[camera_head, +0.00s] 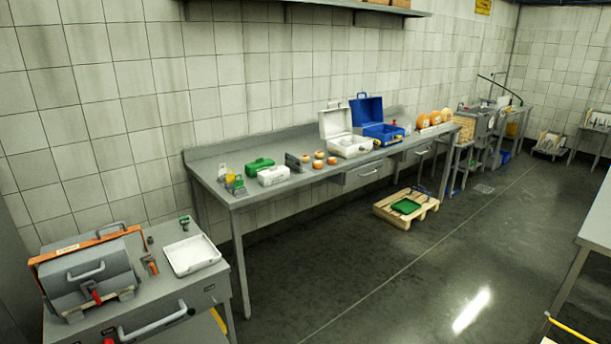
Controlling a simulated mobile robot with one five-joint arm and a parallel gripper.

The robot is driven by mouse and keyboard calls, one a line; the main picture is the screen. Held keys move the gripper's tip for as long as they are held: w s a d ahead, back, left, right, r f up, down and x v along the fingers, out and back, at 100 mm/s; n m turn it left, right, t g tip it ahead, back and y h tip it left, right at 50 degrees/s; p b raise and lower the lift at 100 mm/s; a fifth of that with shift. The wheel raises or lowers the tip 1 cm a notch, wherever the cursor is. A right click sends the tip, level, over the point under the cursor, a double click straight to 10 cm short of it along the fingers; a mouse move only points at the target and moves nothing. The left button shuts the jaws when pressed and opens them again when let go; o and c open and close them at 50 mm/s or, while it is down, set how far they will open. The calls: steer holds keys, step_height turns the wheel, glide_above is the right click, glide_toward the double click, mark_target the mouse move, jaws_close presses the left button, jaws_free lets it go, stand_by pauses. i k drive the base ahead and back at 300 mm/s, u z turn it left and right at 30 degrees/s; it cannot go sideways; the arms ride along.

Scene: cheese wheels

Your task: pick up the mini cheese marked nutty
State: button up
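Several small orange rounds (318,164) with pale tops, which look like the mini cheeses, sit close together on the long grey steel table (225,187) against the wall. Any markings on them are too small to read, so I cannot tell which one is marked nutty. My gripper is not in view.
Green and white boxes (273,176) stand left of the rounds; an open white case (345,140) and blue case (372,122) stand right. Larger orange wheels (435,118) sit farther right. A near-left bench holds a white tray (192,256).

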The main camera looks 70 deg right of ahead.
mark_target(316, 164)
steer(key=z, duration=3.1)
steer(key=i, duration=3.1)
steer(key=u, duration=2.6)
